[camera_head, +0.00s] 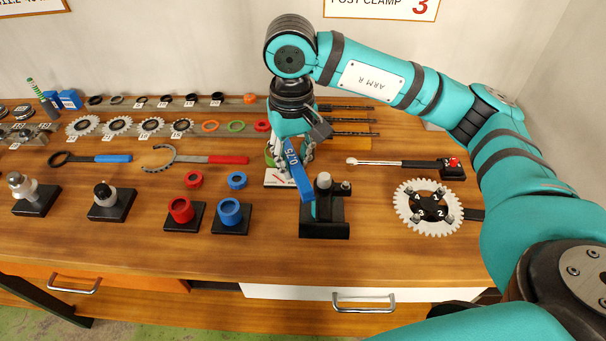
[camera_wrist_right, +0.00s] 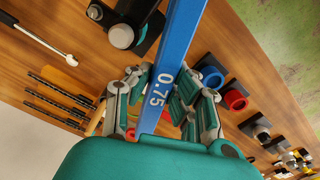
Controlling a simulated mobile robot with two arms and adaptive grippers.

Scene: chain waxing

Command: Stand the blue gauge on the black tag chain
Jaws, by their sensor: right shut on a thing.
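My right gripper (camera_head: 292,160) is shut on the blue gauge (camera_head: 302,183), a long flat bar marked 0.75, and holds it tilted above the bench. In the right wrist view, the gauge (camera_wrist_right: 180,35) runs between the fingers (camera_wrist_right: 160,85) and out past the top edge. Its lower end overlaps the black stand in the head view; I cannot tell whether they touch. Several dark chains (camera_head: 346,120) lie in parallel rows behind and right of the gripper, and also show in the right wrist view (camera_wrist_right: 55,100). Their tags are too small to tell apart. My left gripper is out of view.
A black stand with a silver knob (camera_head: 325,231) is just in front of the gripper. A white card (camera_head: 275,180) lies beside it. Red (camera_head: 180,211) and blue cups (camera_head: 229,212) stand left, a ratchet (camera_head: 400,163) and white chainring (camera_head: 410,224) right. The front bench strip is clear.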

